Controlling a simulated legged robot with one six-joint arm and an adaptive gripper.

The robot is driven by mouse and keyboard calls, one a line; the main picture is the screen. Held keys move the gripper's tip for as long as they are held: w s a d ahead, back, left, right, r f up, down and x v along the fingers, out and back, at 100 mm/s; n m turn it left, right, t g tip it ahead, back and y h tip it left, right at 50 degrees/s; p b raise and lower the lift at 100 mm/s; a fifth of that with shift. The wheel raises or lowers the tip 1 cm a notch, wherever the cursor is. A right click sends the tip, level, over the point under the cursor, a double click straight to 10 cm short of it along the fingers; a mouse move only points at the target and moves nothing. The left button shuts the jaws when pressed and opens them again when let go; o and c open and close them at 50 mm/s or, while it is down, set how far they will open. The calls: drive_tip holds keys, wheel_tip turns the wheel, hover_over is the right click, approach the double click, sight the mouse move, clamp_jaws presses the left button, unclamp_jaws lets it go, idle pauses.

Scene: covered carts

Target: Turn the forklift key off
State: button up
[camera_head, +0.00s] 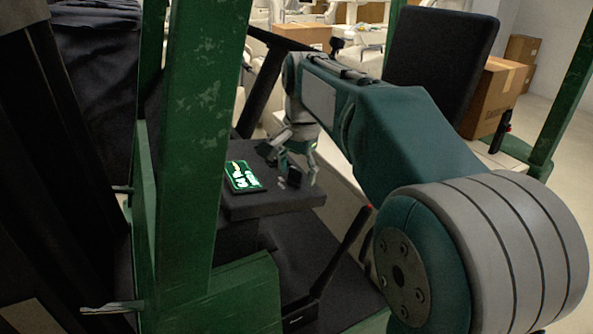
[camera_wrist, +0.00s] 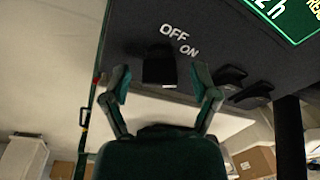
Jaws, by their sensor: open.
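The forklift key (camera_wrist: 159,68) is a black block on the dark dashboard (camera_head: 275,202). White OFF and ON labels are printed just beyond it in the wrist view. OFF is nearly straight above the key, ON up and to its right. In the head view a small dark block (camera_head: 294,175) beside my fingers appears to be the key. My gripper (camera_wrist: 162,80) is open, with one finger on each side of the key and a visible gap to both. It also shows over the dashboard's right end in the head view (camera_head: 298,168).
A lit green display (camera_head: 244,176) lies left of my gripper. Dark levers (camera_wrist: 250,92) stand right of the key in the wrist view. A green post (camera_head: 195,140) rises at left. A black seat back (camera_head: 440,58) and cardboard boxes (camera_head: 496,97) stand behind my arm.

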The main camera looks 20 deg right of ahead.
drive_tip(key=shift+a, duration=0.1)
clamp_jaws()
drive_tip(key=shift+n, duration=0.3)
drive_tip(key=n, duration=0.5)
drive_tip(key=shift+t+y, duration=0.3)
drive_tip(key=shift+y, duration=0.1)
drive_tip(key=n+y, duration=0.1)
drive_tip(key=n, duration=0.5)
drive_tip(key=shift+r, duration=0.1)
unclamp_jaws()
